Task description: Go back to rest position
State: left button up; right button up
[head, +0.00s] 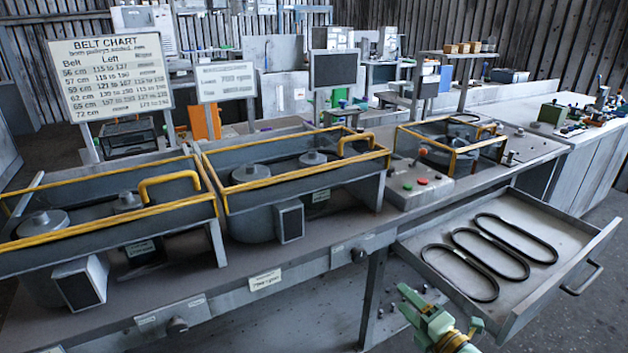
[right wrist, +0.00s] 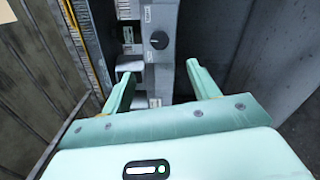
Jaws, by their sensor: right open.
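My right gripper (head: 438,310) is at the bottom of the head view, in front of the bench and below the open drawer (head: 535,310). In the right wrist view the right gripper (right wrist: 162,76) shows two pale green fingers spread apart with nothing between them. Beyond them is a grey panel with a dark round knob (right wrist: 159,40). My left gripper is not in view.
The pulled-out drawer holds three black belts (head: 490,252) and juts out close to my right gripper. A belt chart (head: 110,78) stands behind. Floor shows at bottom right.

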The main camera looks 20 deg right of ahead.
jog(key=s+f+m+g+h, duration=0.2)
jog(key=s+f+m+g, duration=0.35)
jog(key=f, duration=0.75)
jog(key=s+f+m+g+h, duration=0.25)
jog(key=s+f+m, duration=0.6)
jog(key=f, duration=0.55)
jog(key=s+a+f+m+g+y+p, duration=0.1)
jog(key=s+a+f+g, duration=0.15)
jog(key=s, duration=0.35)
jog(key=s+a+f+m+g, duration=0.1)
jog(key=s+a+f+g, duration=0.1)
jog(key=s+f, duration=0.3)
jog(key=s+a+f+m+g+y+p, duration=0.1)
jog(key=s+a+f+g, duration=0.15)
jog(key=s, duration=0.55)
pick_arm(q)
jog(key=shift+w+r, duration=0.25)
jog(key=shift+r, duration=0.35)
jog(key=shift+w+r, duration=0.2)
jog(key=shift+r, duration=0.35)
pick_arm(e)
jog(key=s+a+f+g, duration=0.1)
jog(key=s+a, duration=0.3)
jog(key=s, duration=0.3)
jog(key=s+a+f+g, duration=0.1)
jog(key=s+a+g, duration=0.1)
jog(key=s+a, duration=0.2)
jog(key=s+y, duration=0.1)
jog(key=s, duration=0.2)
jog(key=shift+m, duration=0.4)
